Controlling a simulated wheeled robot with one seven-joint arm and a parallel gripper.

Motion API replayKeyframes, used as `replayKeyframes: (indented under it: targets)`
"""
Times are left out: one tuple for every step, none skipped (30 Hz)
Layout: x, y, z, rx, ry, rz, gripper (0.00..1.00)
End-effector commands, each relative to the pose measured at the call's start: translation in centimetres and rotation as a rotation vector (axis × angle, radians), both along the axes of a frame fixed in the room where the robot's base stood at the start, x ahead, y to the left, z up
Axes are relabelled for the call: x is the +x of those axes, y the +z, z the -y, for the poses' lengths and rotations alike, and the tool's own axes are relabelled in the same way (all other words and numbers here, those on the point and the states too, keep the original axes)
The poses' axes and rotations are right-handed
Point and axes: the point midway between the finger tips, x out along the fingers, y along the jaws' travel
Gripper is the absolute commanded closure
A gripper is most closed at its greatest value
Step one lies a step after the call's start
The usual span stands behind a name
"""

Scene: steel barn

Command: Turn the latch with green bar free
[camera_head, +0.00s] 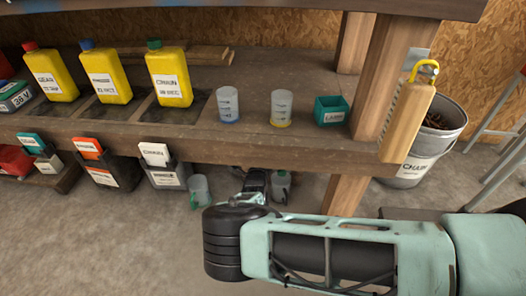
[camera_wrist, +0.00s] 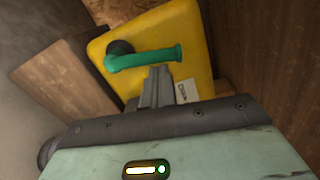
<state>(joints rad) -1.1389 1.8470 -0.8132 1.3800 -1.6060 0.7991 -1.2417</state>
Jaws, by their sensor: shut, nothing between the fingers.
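In the wrist view, a green bar (camera_wrist: 150,58) forms the handle of a latch on a yellow panel (camera_wrist: 195,35). The bar lies nearly level, running right from a dark round pivot (camera_wrist: 121,47). A small white label (camera_wrist: 187,90) on the panel is partly hidden beside the fingers. In the head view, the latch and fingertips cannot be made out behind my arm.
A wooden workbench (camera_head: 250,148) holds yellow jugs (camera_head: 170,77), two clear beakers (camera_head: 281,108) and a teal box (camera_head: 332,110). A metal bucket (camera_head: 438,135) stands right of the post. Wooden boards (camera_wrist: 62,72) flank the yellow panel.

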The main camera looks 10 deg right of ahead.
Motion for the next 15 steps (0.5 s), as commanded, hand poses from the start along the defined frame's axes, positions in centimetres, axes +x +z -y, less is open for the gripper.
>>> replayKeyframes:
  targets:
    - [0.06,0.17,-0.25,-0.029,0.001,-0.01,1.0]
    - [0.08,0.23,-0.34,-0.047,0.001,-0.016,1.0]
    - [0.11,0.28,-0.44,-0.068,0.001,-0.023,1.0]
    - [0.14,0.31,-0.52,-0.081,0.001,-0.027,1.0]
    - [0.16,0.33,-0.58,-0.077,0.0,-0.026,1.0]
    - [0.19,0.38,-0.67,-0.075,0.0,-0.026,1.0]
    - [0.22,0.41,-0.73,-0.075,0.0,-0.026,1.0]
    - [0.23,0.43,-0.79,-0.074,0.0,-0.025,1.0]
    - [0.26,0.45,-0.86,-0.074,0.0,-0.025,1.0]
    - [0.27,0.47,-0.91,-0.074,0.0,-0.025,1.0]
    - [0.3,0.49,-0.95,-0.074,0.0,-0.025,1.0]
    - [0.31,0.5,-1.0,-0.074,0.0,-0.025,1.0]
    - [0.32,0.51,-1.03,-0.074,0.0,-0.025,1.0]
    - [0.33,0.52,-1.04,-0.074,0.0,-0.025,1.0]
    - [0.34,0.53,-1.06,-0.074,0.0,-0.025,1.0]
